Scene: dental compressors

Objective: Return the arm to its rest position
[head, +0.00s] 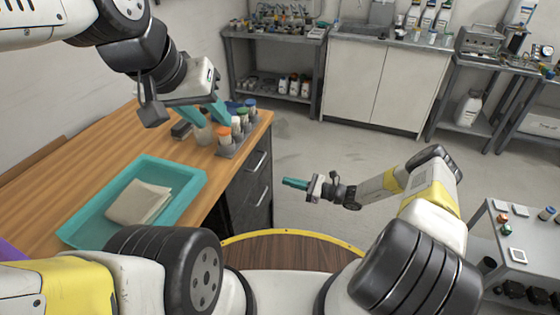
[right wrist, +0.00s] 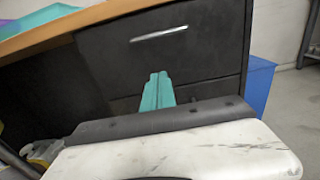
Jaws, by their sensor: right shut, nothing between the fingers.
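My right arm reaches out over the floor at the right of the head view, clear of the wooden desk. Its gripper (head: 295,183) has teal fingers pressed together with nothing between them. In the right wrist view the same shut fingers (right wrist: 157,92) point toward a dark drawer front (right wrist: 150,58) with a metal handle. My left gripper (head: 208,116) is over the far end of the desk, its teal fingers spread apart and pointing down. A small translucent jar (head: 202,136) stands just below it; I cannot tell whether the fingers touch it.
The desk (head: 120,150) holds a teal tray (head: 85,215) with a folded cloth (head: 140,202) and a rack (head: 232,146) of colour-capped bottles. A grey side table (head: 495,250) stands at the right. Open floor (head: 320,150) lies around my right gripper.

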